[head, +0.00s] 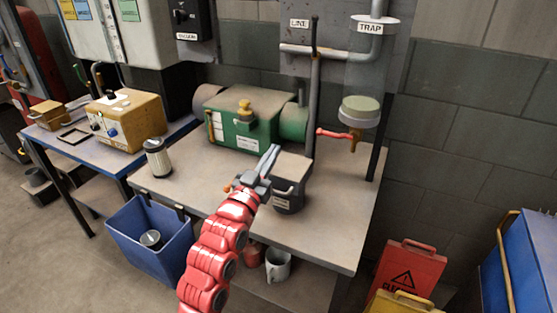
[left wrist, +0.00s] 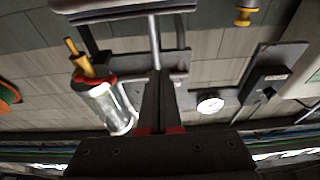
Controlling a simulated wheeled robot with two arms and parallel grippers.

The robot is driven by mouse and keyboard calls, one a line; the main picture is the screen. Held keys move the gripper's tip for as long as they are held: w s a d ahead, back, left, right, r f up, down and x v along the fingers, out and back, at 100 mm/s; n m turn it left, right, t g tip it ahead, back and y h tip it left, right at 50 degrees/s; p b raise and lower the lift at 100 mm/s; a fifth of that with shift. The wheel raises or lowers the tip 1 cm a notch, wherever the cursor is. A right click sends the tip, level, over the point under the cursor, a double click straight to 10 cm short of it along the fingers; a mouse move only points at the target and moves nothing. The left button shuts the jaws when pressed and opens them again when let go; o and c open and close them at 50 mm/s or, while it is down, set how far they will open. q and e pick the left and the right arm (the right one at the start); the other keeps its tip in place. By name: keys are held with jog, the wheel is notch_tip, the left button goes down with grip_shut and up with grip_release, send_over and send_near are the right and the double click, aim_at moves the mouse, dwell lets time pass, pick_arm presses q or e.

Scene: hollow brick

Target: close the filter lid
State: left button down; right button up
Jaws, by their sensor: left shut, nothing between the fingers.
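A green housing (head: 235,128) with a flat top and a brass knob (head: 244,109) stands at the back of the workbench. I cannot tell which part is the filter lid, or whether it stands open. A filter cartridge (head: 158,160), pale with dark end caps, stands upright at the bench's left. My left gripper (head: 275,150) is shut and empty. In the picture it is right of and below the housing, beside a dark canister with a tan square top (head: 291,168). The left wrist view shows its closed fingers (left wrist: 158,95). My right gripper is out of view.
A vertical pipe (head: 314,80) rises behind the canister. A blue bin (head: 150,240) hangs at the front left. The bench's front middle (head: 210,190) is clear.

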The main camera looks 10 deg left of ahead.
pick_arm(q)
jog(key=s+a+f+t+h+b, duration=0.1)
jog(key=s+f+b, duration=0.3)
jog(key=f+b, duration=0.5)
jog(key=shift+s+a+f+t, duration=0.2)
jog(key=shift+f+t, duration=0.15)
jog(key=shift+t, duration=0.45)
